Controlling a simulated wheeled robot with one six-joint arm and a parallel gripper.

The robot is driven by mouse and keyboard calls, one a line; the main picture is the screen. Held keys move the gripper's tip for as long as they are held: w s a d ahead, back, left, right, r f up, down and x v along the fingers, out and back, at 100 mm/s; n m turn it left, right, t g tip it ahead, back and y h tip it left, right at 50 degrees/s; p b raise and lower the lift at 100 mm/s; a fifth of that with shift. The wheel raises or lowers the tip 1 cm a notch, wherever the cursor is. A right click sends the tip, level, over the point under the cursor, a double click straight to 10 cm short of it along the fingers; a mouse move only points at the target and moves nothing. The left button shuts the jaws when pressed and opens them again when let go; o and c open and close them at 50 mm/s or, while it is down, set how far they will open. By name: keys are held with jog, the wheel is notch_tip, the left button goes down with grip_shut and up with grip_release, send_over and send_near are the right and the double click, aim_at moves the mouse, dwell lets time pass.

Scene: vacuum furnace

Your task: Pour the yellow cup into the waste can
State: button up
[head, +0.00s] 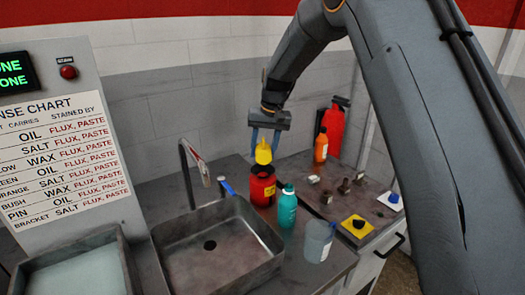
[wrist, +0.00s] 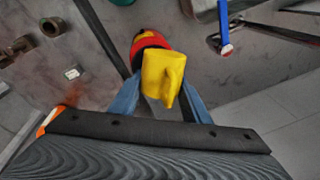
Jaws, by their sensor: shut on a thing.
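My gripper (head: 265,142) is shut on the yellow cup (head: 263,153) and holds it above the waste can. The cup also shows in the wrist view (wrist: 162,76) between the blue fingers of my gripper (wrist: 160,100). In the head view the cup looks tilted; its contents cannot be seen. The red waste can (head: 262,187) with a yellow label stands on the counter just right of the sink. In the wrist view the red waste can (wrist: 148,42) is partly hidden behind the cup.
The sink (head: 215,250) with its tap (head: 192,165) is left of the waste can. A teal bottle (head: 287,207) and a pale jug (head: 318,241) stand close in front. An orange bottle (head: 321,147) and several small metal parts are to the right. A blue-handled brush (wrist: 225,35) lies near the can.

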jog(key=shift+t+b, duration=0.3)
jog(key=shift+b, duration=1.35)
jog(key=shift+s+f+t+b, duration=0.1)
jog(key=shift+t+b, duration=0.2)
jog(key=shift+b, duration=0.2)
jog(key=t+b, duration=0.2)
jog(key=b, duration=0.1)
jog(key=s+t+b, duration=0.1)
jog(key=t+b, duration=0.1)
jog(key=b, duration=0.2)
jog(key=shift+f+y+b, duration=0.2)
jog(key=shift+y+b, duration=0.1)
jog(key=shift+b, duration=0.5)
jog(key=p, duration=0.2)
jog(key=shift+w+d+r+t+p, duration=0.15)
jog(key=shift+d+r+t+p, duration=0.05)
jog(key=shift+t+p, duration=0.15)
jog(key=shift+p, duration=0.45)
jog(key=p, duration=0.5)
jog(key=shift+w+d, duration=0.2)
jog(key=p, duration=0.3)
jog(key=shift+s+t+p, duration=0.15)
jog(key=shift+t+p, duration=0.1)
jog(key=shift+p, duration=0.05)
jog(key=p, duration=0.2)
jog(key=shift+s+a+f+p, duration=0.1)
jog(key=shift+s+a+p, duration=0.1)
jog(key=shift+a+p, duration=0.1)
